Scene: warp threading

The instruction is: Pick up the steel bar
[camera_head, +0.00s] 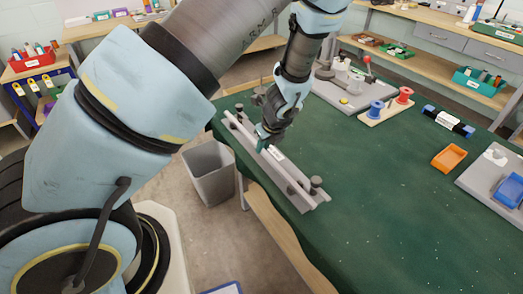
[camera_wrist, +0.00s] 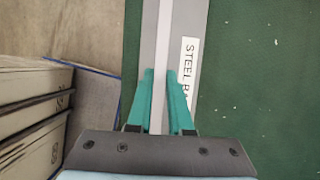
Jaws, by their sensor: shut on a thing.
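The steel bar (camera_wrist: 166,40) is a long, narrow, light grey bar. In the wrist view it runs up the middle, between the two teal fingers of my gripper (camera_wrist: 160,85). The fingers are shut on it. A white label (camera_wrist: 188,70) reading "STEEL BA…" lies on a grey strip just right of the bar. In the head view the steel bar (camera_head: 294,181) lies along the grey fixture (camera_head: 318,197) near the table's left edge. I cannot tell whether the bar is raised off the fixture.
Dark knobs (camera_head: 316,182) stand up at the fixture's near end. The green table (camera_head: 390,200) is mostly clear to the right. Red and blue spools (camera_head: 389,106), an orange tray (camera_head: 449,158) and a grey board with a blue bin (camera_head: 509,189) stand there. A grey waste bin (camera_head: 209,172) is on the floor.

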